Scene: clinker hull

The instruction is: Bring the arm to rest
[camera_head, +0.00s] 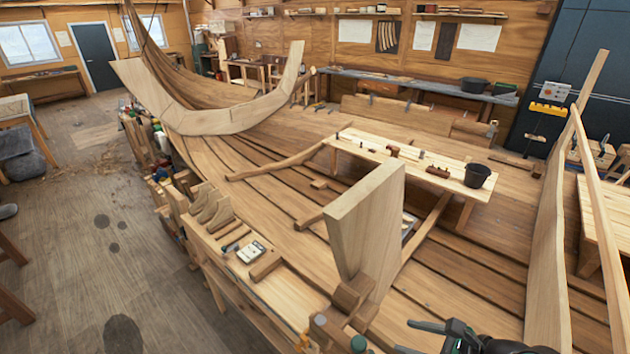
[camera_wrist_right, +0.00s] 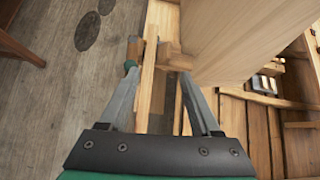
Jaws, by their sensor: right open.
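My right gripper (camera_head: 414,338) shows at the bottom edge of the head view, right of the centre, with its dark body partly cut off. Its two grey fingers are apart, and I see nothing held between them. The right wrist view shows the same open gripper (camera_wrist_right: 155,67) from behind, pointing down over the hull's wooden edge (camera_wrist_right: 147,95). I cannot tell how far the fingertips are above the wood. My left gripper is not in view.
A thick upright timber post (camera_head: 368,235) stands close to my right gripper; it also shows in the right wrist view (camera_wrist_right: 235,40). A tall plank (camera_head: 548,265) rises to the right. A plank bench (camera_head: 400,160) with tools and a black bucket (camera_head: 477,175) stands behind.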

